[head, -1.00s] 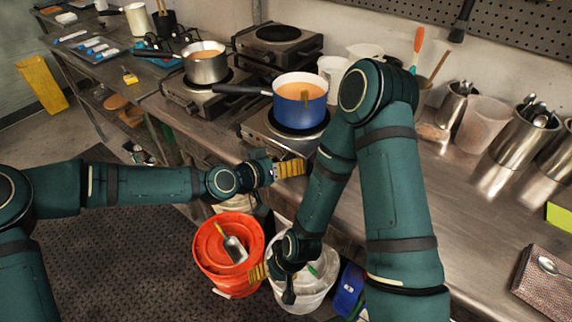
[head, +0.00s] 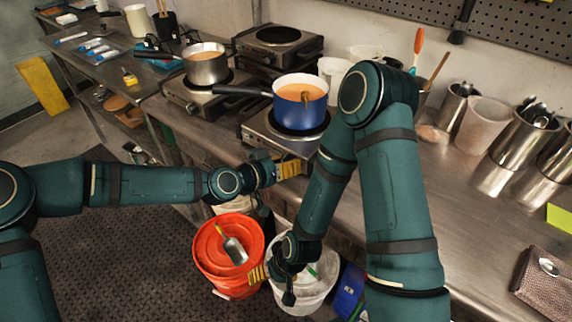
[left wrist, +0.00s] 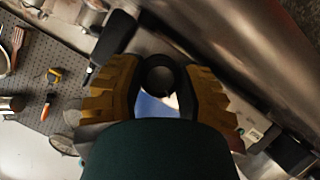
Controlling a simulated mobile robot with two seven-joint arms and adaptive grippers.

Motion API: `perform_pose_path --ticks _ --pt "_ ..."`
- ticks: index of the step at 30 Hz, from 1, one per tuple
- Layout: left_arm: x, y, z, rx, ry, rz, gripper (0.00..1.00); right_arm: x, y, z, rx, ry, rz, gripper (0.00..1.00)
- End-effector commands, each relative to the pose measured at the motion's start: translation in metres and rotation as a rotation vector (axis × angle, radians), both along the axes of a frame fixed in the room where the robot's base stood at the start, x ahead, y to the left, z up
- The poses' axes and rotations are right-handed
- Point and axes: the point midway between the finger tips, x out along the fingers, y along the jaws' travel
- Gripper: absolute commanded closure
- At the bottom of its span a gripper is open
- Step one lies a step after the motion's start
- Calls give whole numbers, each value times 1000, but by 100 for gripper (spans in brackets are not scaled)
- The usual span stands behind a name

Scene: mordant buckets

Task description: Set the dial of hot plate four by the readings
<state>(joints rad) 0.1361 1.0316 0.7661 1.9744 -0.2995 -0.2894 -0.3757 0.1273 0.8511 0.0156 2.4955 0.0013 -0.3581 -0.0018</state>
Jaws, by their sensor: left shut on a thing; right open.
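A hot plate (head: 257,130) at the counter's front edge bears a blue pot (head: 290,113) of orange liquid with something yellowish in it. My left gripper (head: 291,169) is at this plate's front. In the left wrist view its ribbed yellow fingers are shut around a dark round dial (left wrist: 159,78). The dial's marks cannot be read, and no reading is legible. My right gripper (head: 258,273) is open and low, between an orange bucket (head: 203,262) and a white bucket (head: 318,297).
A second hot plate (head: 178,91) bears a steel pan (head: 206,68). Another hot plate (head: 278,36) stands behind, with no pot. Steel utensil pots (head: 517,142) and a clear tub (head: 482,124) stand to the right.

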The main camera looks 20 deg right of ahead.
Motion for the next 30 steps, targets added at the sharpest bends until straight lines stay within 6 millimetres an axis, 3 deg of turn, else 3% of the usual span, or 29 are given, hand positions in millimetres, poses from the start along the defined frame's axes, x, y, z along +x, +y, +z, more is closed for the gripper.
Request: perform_pose_path --ticks 30 --pt "-3 -2 0 442 -750 -3 100 1 0 -6 0 -3 -1 18"
